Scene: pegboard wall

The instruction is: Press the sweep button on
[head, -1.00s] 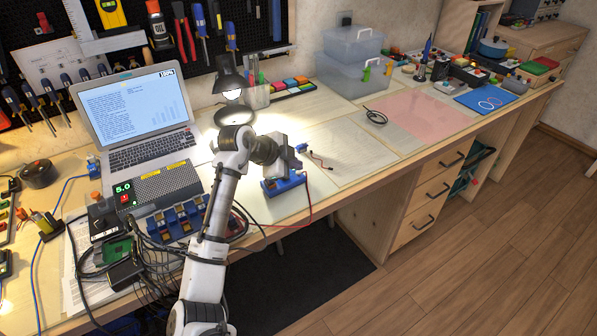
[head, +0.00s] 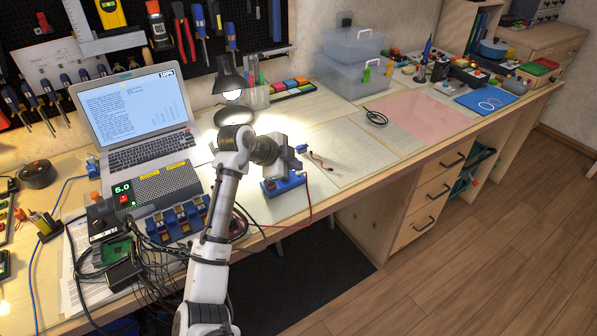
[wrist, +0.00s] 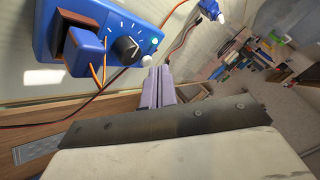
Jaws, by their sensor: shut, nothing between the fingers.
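A blue control box (wrist: 82,30) fills the upper left of the wrist view. It carries a dark knob (wrist: 126,50) with white tick marks around it, a small pale lit spot near its right corner, and a small white-tipped part (wrist: 147,61) at its lower edge. Which of these is the sweep button I cannot tell. The box also shows in the head view (head: 284,186), partly behind my arm. My gripper (wrist: 160,72) is shut and empty, its tips close to the white-tipped part; whether they touch it I cannot tell.
A small blue part (wrist: 209,9) with a white tip lies beyond the box. Red and orange wires run around the box. In the head view, a laptop (head: 135,115), a lamp (head: 230,80) and a blue-and-black unit (head: 178,220) stand near my arm. A pink mat (head: 420,115) lies clear.

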